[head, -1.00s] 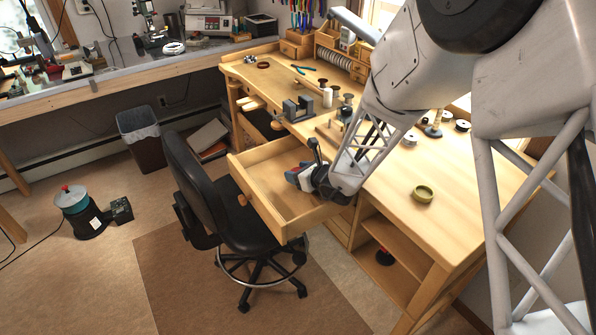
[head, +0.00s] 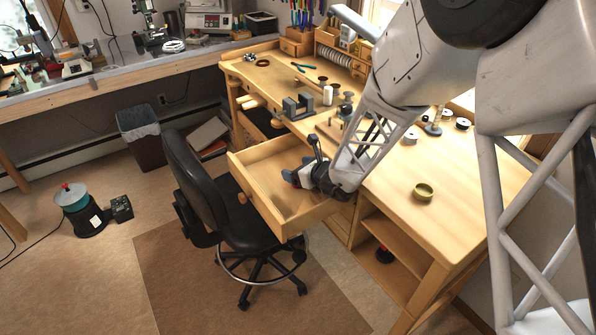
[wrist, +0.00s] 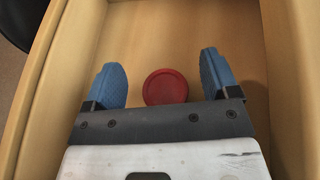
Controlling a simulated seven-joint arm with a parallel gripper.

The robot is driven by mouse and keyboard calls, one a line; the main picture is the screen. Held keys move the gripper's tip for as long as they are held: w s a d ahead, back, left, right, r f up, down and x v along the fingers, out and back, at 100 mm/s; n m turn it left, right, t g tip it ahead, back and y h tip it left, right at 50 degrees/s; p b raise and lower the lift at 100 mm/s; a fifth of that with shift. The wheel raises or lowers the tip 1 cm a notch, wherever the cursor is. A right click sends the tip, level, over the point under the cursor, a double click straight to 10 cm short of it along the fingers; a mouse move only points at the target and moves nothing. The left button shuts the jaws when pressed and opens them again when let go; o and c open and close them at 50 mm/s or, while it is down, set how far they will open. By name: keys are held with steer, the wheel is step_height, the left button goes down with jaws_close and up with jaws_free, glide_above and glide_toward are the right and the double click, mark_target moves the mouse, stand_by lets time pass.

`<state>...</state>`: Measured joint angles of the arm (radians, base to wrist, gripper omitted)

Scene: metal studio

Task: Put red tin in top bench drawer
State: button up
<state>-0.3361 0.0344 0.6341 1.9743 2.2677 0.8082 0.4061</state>
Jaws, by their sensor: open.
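The top bench drawer (head: 262,168) is pulled out from the wooden bench in the head view. My gripper (head: 292,176) is over the inside of the drawer, towards its bench side. In the wrist view the red tin (wrist: 166,87) lies inside the drawer (wrist: 190,30), round side up, between and apart from the two blue fingertips. My gripper (wrist: 165,82) is open there, with a gap on each side of the tin. The tin's near edge is partly hidden by the gripper body. The tin cannot be made out in the head view.
A black chair (head: 215,190) stands close by the drawer's left side. The bench top (head: 470,190) holds an olive dish (head: 423,192), spools (head: 411,137) and a small vise (head: 298,106). Open shelves (head: 390,245) are below the bench, right of the drawer.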

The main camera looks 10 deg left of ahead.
steer(key=shift+s+d+r, duration=0.3)
steer(key=shift+d+r, duration=0.1)
steer(key=shift+d, duration=0.05)
steer(key=v, duration=0.4)
step_height(320, 180, up, 7)
steer(key=shift+a, duration=0.1)
stand_by(0.7)
